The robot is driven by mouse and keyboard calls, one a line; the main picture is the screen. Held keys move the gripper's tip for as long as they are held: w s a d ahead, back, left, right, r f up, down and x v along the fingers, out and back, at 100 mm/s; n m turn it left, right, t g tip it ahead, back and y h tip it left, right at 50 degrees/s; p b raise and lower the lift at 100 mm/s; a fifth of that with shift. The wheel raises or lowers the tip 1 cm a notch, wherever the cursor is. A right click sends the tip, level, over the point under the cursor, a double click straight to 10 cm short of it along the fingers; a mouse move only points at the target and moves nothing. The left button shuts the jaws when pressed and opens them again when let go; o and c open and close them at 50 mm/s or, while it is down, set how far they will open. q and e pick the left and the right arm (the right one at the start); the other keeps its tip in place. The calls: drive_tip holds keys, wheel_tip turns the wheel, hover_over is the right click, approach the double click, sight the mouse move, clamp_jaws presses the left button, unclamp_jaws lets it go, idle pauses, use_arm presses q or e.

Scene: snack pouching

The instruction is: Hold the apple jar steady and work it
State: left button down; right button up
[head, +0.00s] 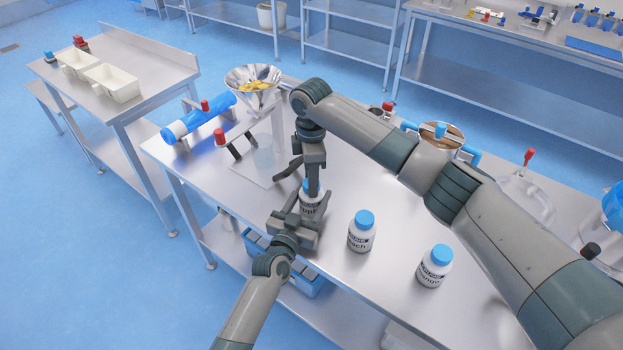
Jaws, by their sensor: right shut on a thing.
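The apple jar (308,207) is a white jar with a blue cap, standing near the table's front edge, and much of it is hidden by my grippers. My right gripper (313,188) comes down from above and is shut on the jar's cap. My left gripper (300,222) reaches in from the front, low beside the jar's body. Its fingers lie close to the jar, but I cannot tell whether they touch or grip it.
Two more blue-capped jars, the peach jar (361,232) and another jar (434,267), stand to the right on the steel table (392,290). A metal funnel (254,90) with yellow snacks and a blue-white cylinder (197,117) stand at the back left. A blue crate (305,285) sits below.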

drive_tip(key=m, duration=0.6)
drive_tip(key=shift+a, duration=0.1)
drive_tip(key=m, duration=0.5)
drive_tip(key=o, duration=1.2)
drive_tip(key=shift+o, duration=0.2)
wheel_tip(320, 180, up, 12)
use_arm(q)
drive_tip(key=c, duration=0.7)
unclamp_jaws()
drive_tip(key=shift+o, duration=0.2)
drive_tip(key=shift+s, duration=0.1)
use_arm(e)
drive_tip(key=shift+f, duration=0.1)
